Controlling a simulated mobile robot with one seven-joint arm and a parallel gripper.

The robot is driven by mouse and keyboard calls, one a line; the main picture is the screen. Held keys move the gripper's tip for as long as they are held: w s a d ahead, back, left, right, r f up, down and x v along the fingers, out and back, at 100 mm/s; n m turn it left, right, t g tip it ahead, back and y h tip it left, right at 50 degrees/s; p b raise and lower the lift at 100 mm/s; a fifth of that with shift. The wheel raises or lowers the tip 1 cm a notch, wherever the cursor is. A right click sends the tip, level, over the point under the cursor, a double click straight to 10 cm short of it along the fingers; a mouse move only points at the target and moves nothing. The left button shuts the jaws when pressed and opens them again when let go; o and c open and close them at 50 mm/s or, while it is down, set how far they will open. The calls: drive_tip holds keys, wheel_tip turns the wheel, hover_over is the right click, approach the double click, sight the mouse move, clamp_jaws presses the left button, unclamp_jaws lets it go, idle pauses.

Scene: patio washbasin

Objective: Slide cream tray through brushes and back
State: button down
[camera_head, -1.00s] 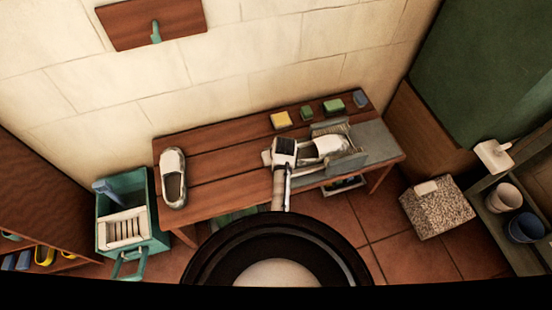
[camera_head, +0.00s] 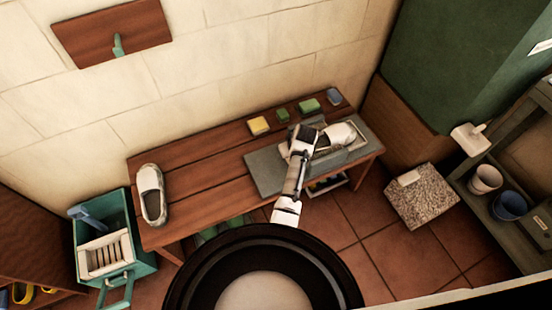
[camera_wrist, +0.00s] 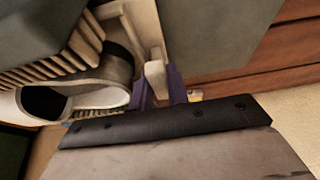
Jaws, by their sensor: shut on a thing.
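My gripper (camera_head: 306,142) is over the right part of the bench. In the wrist view its two purple fingers (camera_wrist: 161,90) are shut on the upright cream handle of the cream tray (camera_wrist: 145,25). A white and grey slip-on shoe (camera_head: 336,136) rides on the tray, right of my gripper; its open heel end also shows in the wrist view (camera_wrist: 103,85). Tan brush bristles (camera_wrist: 85,42) stand close along the shoe, under a grey block. The grey base board (camera_head: 262,175) lies bare to the left of my gripper. My arm hides part of the tray and brushes in the head view.
A second shoe (camera_head: 151,194) stands at the bench's left end. A yellow sponge (camera_head: 259,125), green blocks (camera_head: 309,106) and a blue block (camera_head: 334,96) line the back edge. A teal bin (camera_head: 121,240) stands left, a speckled block (camera_head: 423,196) right.

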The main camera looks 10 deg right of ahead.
drive_tip(key=d, duration=0.2)
drive_tip(key=shift+w+d+b, duration=0.3)
drive_tip(key=shift+w, duration=0.1)
drive_tip(key=shift+d, duration=0.1)
drive_tip(key=shift+d+r, duration=0.1)
drive_tip(key=c, duration=1.6)
unclamp_jaws()
drive_tip(key=shift+w+d, duration=0.1)
drive_tip(key=shift+c, duration=0.2)
drive_tip(key=v, duration=1.3)
drive_tip(key=shift+s+r, duration=0.25)
drive_tip(key=shift+r, duration=0.05)
